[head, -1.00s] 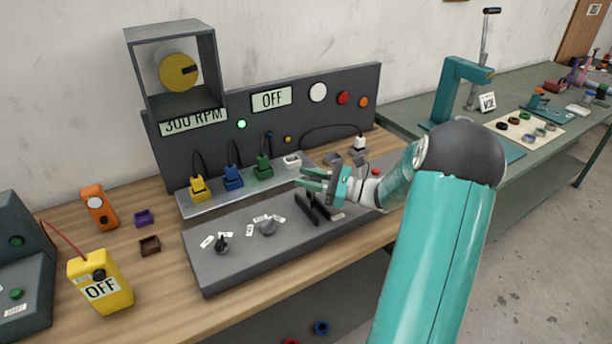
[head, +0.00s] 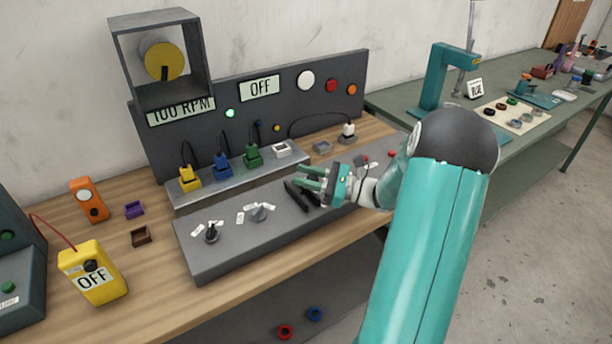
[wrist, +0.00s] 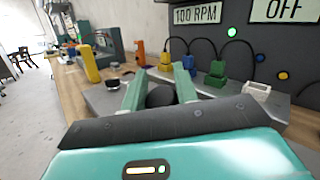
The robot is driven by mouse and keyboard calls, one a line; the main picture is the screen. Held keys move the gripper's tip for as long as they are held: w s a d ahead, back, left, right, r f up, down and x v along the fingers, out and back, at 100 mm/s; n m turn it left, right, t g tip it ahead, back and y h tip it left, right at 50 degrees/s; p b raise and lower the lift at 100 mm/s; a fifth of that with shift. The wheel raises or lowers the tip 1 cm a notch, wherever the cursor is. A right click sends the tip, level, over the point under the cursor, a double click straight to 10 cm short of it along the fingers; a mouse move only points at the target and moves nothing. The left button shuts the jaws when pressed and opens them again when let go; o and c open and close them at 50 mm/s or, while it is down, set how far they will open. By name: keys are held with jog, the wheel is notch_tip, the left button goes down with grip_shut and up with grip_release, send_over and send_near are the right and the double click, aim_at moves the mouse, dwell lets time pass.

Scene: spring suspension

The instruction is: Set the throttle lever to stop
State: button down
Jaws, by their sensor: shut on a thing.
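My gripper (head: 312,178) is over the dark slotted throttle guide (head: 298,195) on the grey control panel, with its fingers pointing left. In the wrist view, a dark round knob (wrist: 160,95), apparently the throttle lever's, sits between the two green fingers (wrist: 160,78), which are shut on it. The lever's shaft and its exact position along the slot are hidden by my gripper. The speed display (head: 181,110) reads 100 RPM; it also shows in the wrist view (wrist: 196,15). A second display (head: 260,88) reads OFF.
Two rotary knobs (head: 211,233) (head: 259,213) with white labels are left of the guide. Yellow, blue and green plugs (head: 221,167) stand on a shelf behind. A yellow OFF box (head: 92,275) and an orange device (head: 89,200) stand at left. Some bench wood between is clear.

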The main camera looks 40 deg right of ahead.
jog(key=shift+s, duration=0.2)
jog(key=c, duration=1.1)
grip_release()
jog(key=shift+s+a, duration=0.1)
jog(key=shift+s, duration=0.05)
jog(key=shift+o, duration=0.2)
jog(key=shift+w, duration=0.2)
jog(key=shift+s, duration=0.15)
jog(key=shift+d+f, duration=0.1)
jog(key=shift+d, duration=0.15)
jog(key=v, duration=1.3)
jog(key=shift+d, duration=0.15)
